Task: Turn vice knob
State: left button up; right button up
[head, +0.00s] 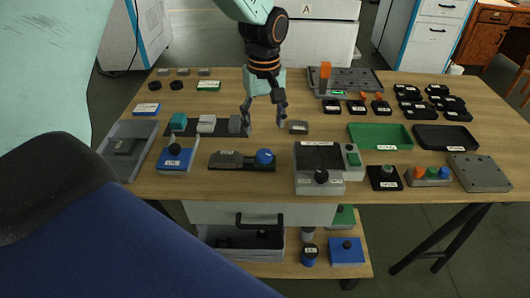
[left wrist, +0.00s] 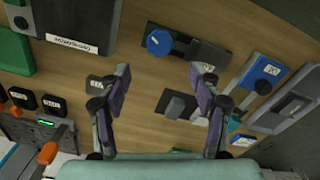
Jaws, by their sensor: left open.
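The vice appears to be the dark base (head: 241,167) with a grey block (head: 226,158) and a round blue knob (head: 265,157) at its right end, near the table's front. In the left wrist view the blue knob (left wrist: 160,42) shows at the top, beyond and between my fingertips. My left gripper (head: 266,123) is open and empty, pointing down behind the knob. Its two spread fingers (left wrist: 161,74) show in the left wrist view, apart from the knob. My right gripper is in neither view.
A dark rail (head: 179,123) with teal and grey blocks lies left of the gripper. A small grey block (head: 298,127) lies to its right. A grey box with a black knob (head: 320,176) stands right of the vice. Green (head: 362,144) and black trays lie farther right.

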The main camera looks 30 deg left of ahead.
aim_at(265, 153)
pick_arm(q)
jog(key=shift+f+m+b, duration=0.4)
jog(key=shift+f+b, duration=0.55)
jog(key=shift+b, duration=0.05)
jog(key=shift+f, duration=0.45)
notch_tip(265, 153, down, 6)
jog(key=shift+b, duration=0.9)
jog(key=shift+f, duration=0.3)
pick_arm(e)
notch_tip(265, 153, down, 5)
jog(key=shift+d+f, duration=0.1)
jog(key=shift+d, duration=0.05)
pick_arm(q)
jog(key=shift+c, duration=0.2)
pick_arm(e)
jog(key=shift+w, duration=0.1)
